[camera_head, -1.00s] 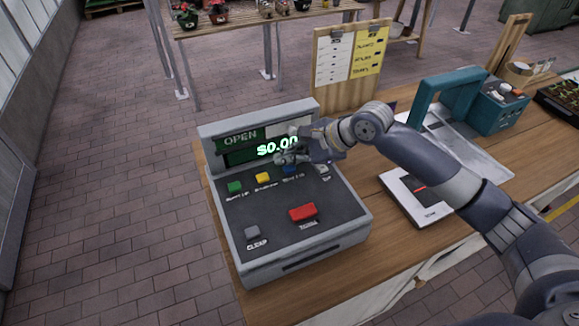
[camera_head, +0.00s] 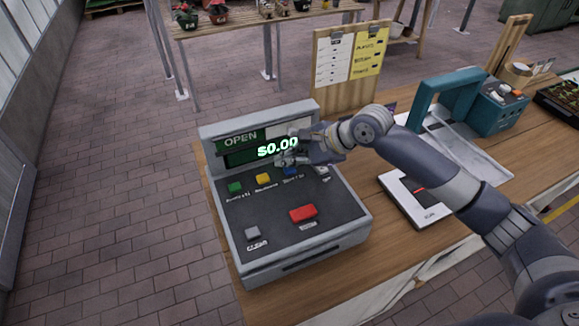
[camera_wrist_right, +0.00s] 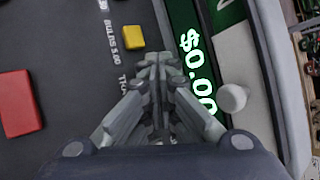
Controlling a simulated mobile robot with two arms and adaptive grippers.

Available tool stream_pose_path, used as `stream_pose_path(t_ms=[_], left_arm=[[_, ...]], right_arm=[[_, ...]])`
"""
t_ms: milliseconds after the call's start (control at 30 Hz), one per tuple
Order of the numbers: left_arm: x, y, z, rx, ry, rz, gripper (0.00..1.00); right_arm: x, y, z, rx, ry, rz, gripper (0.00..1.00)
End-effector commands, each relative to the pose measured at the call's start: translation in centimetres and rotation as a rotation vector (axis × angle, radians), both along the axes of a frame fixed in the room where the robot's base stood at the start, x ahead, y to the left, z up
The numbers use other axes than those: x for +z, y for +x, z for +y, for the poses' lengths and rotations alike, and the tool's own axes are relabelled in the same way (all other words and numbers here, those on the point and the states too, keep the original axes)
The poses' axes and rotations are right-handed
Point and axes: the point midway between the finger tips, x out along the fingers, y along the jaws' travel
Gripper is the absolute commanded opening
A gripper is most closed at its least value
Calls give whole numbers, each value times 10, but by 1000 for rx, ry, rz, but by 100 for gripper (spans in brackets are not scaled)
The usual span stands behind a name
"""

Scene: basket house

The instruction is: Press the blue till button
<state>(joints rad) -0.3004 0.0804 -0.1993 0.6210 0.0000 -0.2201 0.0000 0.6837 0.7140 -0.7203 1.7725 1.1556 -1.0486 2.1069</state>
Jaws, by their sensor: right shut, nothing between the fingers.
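The grey till (camera_head: 300,258) stands on the wooden counter, its display reading $0.00 beside an OPEN sign. The blue button (camera_head: 290,171) shows partly in the head view, in the row with the green button (camera_head: 235,187) and yellow button (camera_head: 263,179). My right gripper (camera_head: 283,160) is shut and empty, over the blue button near the display. In the right wrist view, my right gripper (camera_wrist_right: 155,65) hides the blue button; the yellow button (camera_wrist_right: 133,37) shows just beyond the fingertips. I cannot tell whether the fingers touch the blue button. My left gripper is not in view.
A red button (camera_head: 302,212) and grey clear button (camera_head: 252,233) sit lower on the till. Open floor lies to the left.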

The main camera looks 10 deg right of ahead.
Motion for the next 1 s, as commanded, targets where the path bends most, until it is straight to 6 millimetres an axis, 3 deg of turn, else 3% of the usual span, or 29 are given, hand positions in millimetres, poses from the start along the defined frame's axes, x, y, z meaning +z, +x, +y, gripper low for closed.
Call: stream_pose_path(t_ms=[133, 1000], left_arm=[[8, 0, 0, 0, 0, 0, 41], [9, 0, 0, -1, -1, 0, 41]], right_arm=[[-3, 0, 0, 0, 1, 1, 0], [-10, 0, 0, -1, 0, -1, 0]])
